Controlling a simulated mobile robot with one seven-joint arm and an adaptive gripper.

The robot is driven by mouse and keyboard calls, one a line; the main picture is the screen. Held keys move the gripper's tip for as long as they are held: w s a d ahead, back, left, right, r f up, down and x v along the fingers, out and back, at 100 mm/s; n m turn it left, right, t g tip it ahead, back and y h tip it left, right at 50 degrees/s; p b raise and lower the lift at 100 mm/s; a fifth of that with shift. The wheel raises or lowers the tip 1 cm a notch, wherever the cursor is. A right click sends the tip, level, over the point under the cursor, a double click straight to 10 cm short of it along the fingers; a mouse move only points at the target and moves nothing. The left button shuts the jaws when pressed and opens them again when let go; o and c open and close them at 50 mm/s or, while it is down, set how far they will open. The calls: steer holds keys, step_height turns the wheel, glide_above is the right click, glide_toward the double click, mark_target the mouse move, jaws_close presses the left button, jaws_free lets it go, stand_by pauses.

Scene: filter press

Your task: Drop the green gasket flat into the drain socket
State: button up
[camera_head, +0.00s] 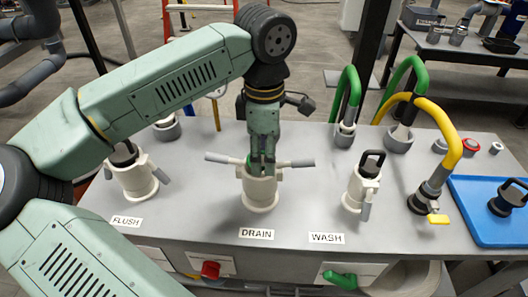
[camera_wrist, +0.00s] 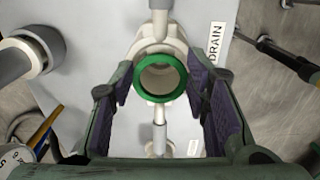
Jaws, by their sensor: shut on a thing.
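The green gasket (camera_wrist: 161,77) is a ring between my fingertips in the wrist view. My gripper (camera_head: 262,168) points straight down at the drain socket (camera_head: 261,192) and is shut on the gasket. The socket is a cream fitting behind the DRAIN label, with its two levers spread out left and right. In the wrist view the socket (camera_wrist: 150,50) shows behind and around the ring, roughly in line with it. In the head view my fingers hide most of the gasket and the socket mouth. I cannot tell whether the gasket touches the socket.
The FLUSH fitting (camera_head: 134,176) stands left and the WASH fitting (camera_head: 361,187) right, both with black-handled caps. A yellow hose (camera_head: 447,135) and green hoses rise behind on the right. A blue tray (camera_head: 480,222) holds a black-handled cap (camera_head: 507,199). The grey bench top is clear around the DRAIN label (camera_head: 257,234).

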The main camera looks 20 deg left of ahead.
stand_by(0.4)
steer(key=o, duration=0.8)
steer(key=shift+c, duration=0.2)
